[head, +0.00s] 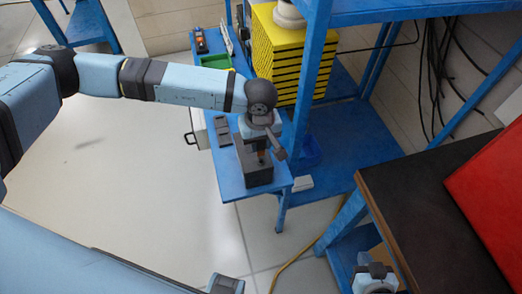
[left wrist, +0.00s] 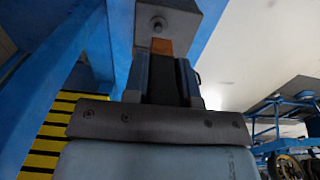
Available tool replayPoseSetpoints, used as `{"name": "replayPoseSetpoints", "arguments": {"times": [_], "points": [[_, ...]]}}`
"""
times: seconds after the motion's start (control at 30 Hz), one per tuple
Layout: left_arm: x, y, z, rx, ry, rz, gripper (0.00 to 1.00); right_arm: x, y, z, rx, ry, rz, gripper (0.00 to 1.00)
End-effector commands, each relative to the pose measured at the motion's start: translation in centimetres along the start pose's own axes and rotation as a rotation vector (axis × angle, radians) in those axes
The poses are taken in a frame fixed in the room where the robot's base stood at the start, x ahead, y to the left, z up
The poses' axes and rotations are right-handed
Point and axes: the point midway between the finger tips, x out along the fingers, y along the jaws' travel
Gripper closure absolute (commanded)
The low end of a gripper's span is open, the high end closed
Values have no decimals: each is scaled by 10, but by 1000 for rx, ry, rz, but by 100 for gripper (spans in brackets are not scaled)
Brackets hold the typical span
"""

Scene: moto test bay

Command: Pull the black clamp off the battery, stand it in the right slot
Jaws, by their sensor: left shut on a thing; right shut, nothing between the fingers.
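The dark grey battery (head: 256,172) stands on the near end of the blue bench. My left gripper (head: 265,147) is over it, shut on the black clamp. In the left wrist view the clamp's dark body (left wrist: 164,80) sits between the fingers (left wrist: 163,85), and an orange-brown end (left wrist: 162,47) points at the battery (left wrist: 185,20) beside a round bolt. I cannot tell whether that end still touches the battery. A dark slotted holder (head: 222,131) stands left of the battery; its slots are too small to make out. My right gripper (head: 376,284) is at the bottom edge, shut and empty.
The blue bench (head: 229,178) also bears a green tray (head: 215,61) and small tools at its far end. A yellow-and-black stack (head: 277,55) and blue rack posts stand close on the right. A dark-topped table (head: 415,205) with a red case is at front right.

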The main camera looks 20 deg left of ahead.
Motion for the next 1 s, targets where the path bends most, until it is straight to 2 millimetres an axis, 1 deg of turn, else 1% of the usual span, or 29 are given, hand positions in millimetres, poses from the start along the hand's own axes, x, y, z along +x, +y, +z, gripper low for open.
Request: {"name": "replayPoseSetpoints", "arguments": {"times": [0.3,0.43,1.0], "points": [[-1,0,0,0,0,0,100,0,0,0,-1,0,1,100],[-4,0,0,0,0,1,100,-1,1,-1,-1,0,1,100],[-38,0,0,0,0,1,100,-7,0,-11,-1,0,1,100]]}}
